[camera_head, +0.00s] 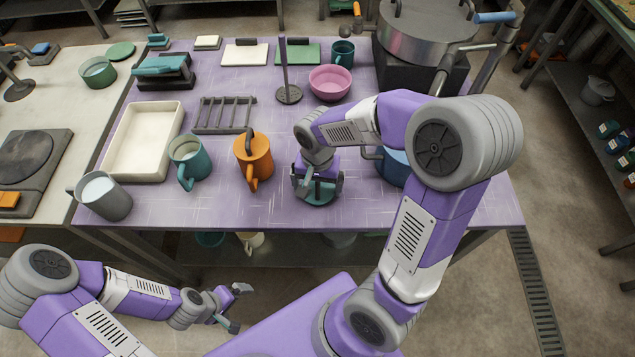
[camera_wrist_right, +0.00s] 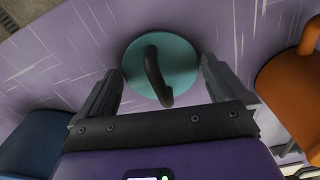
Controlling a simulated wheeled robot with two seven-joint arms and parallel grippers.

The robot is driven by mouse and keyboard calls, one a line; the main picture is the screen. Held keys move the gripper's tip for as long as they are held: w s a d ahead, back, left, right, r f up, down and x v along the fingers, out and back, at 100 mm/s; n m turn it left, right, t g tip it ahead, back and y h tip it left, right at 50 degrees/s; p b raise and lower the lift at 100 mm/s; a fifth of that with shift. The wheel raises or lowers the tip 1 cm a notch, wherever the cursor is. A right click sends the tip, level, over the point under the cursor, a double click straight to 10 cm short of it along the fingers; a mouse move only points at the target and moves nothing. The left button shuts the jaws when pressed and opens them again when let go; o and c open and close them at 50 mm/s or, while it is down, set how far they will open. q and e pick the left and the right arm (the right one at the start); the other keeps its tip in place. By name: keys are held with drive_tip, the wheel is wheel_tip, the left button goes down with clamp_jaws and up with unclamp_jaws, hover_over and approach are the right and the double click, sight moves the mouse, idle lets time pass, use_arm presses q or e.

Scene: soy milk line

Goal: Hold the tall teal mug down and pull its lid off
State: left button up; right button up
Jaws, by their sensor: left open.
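A round teal lid with a dark hooked handle (camera_wrist_right: 162,60) lies below my right gripper (camera_wrist_right: 161,80). That gripper points down and is open, its fingers on either side of the lid and apart from the handle. In the head view my right gripper (camera_head: 318,184) is low over a teal round piece (camera_head: 319,198) near the table's front; I cannot tell whether a mug body is under it. An open teal mug with pale contents (camera_head: 188,162) stands left of the orange mug. Another teal mug (camera_head: 342,53) stands at the back. My left gripper (camera_head: 231,307) is open and empty, off the front edge.
An orange mug (camera_head: 254,158) with a dark top handle stands left of my right gripper. A blue pot (camera_head: 393,168) is close on its right, partly hidden by my arm. A white tray (camera_head: 144,140), rack (camera_head: 224,115) and grey mug (camera_head: 105,196) are further left. Table room is clear in front.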

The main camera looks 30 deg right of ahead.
wheel_tip(320, 180, up, 8)
drive_tip(key=p, duration=0.2)
drive_tip(key=shift+f+p, duration=0.2)
drive_tip(key=shift+p, duration=0.1)
